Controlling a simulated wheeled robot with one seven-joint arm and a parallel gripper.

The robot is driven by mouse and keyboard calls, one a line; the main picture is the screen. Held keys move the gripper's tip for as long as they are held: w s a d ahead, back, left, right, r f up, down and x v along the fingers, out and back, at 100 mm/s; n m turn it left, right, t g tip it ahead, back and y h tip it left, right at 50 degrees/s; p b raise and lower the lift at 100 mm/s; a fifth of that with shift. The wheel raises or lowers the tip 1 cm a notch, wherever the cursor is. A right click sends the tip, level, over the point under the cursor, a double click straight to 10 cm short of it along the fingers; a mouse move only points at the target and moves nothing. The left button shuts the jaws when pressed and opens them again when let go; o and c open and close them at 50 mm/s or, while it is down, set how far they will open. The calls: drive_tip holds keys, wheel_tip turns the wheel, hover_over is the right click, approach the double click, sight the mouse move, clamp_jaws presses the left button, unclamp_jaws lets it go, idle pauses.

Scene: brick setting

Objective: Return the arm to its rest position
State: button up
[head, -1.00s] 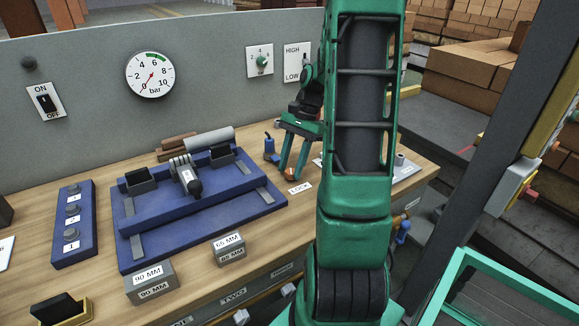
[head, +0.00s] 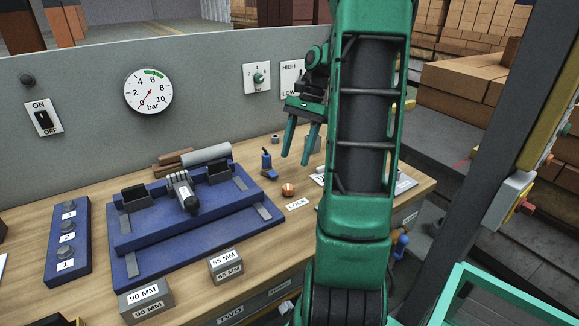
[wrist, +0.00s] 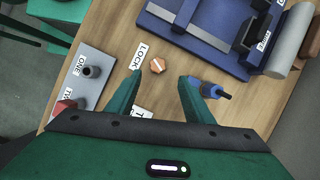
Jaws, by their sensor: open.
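My gripper (head: 301,143) is open and empty, raised above the back right part of the wooden bench in the head view. Its two green fingers also show in the wrist view (wrist: 156,90), spread apart and pointing at the bench top. My green arm stands upright in the middle of the head view and hides part of the bench's right end. An orange knob (head: 288,189) by the LOCK label (head: 297,204) lies below the gripper. The knob shows between and beyond the fingertips in the wrist view (wrist: 157,65). A blue tool (head: 267,162) stands left of the knob.
A blue fixture (head: 190,235) with a clamp fills the bench middle. Blocks labelled 90 MM (head: 146,301) and 65 MM (head: 226,267) stand in front. A grey panel (head: 210,75) with a gauge (head: 148,91) rises behind. A dark post (head: 500,150) and a teal frame (head: 500,285) are at right.

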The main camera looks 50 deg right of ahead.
drive_tip(key=shift+d+r, duration=0.25)
drive_tip(key=shift+r, duration=0.4)
